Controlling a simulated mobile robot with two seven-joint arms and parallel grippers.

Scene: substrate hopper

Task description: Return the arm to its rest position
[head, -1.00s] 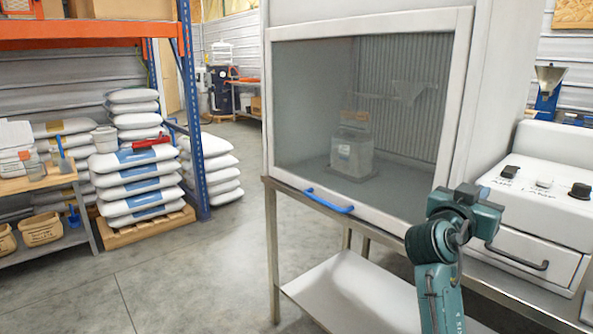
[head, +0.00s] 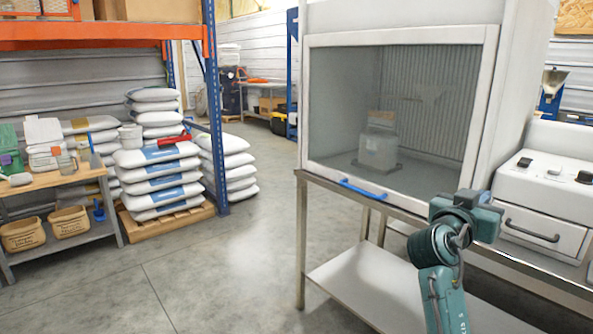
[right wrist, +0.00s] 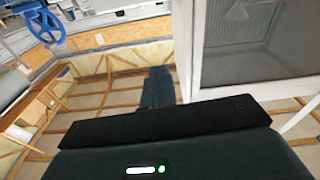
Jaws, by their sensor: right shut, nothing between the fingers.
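My right arm rises from the lower right of the head view, with its teal wrist and gripper (head: 484,220) in front of the right part of the cabinet's stand. The gripper is shut and holds nothing. Its fingers are hard to make out in the head view. In the right wrist view the dark closed fingers (right wrist: 157,88) stick out past the black gripper body, with nothing between them. My left gripper is out of view.
A glass-fronted cabinet (head: 327,100) with a blue handle (head: 362,190) stands on a metal table (head: 350,270). A white machine (head: 550,178) is at the right. Stacked sacks (head: 160,178), a blue-orange rack (head: 215,110) and a workbench (head: 60,181) are left. The middle floor is clear.

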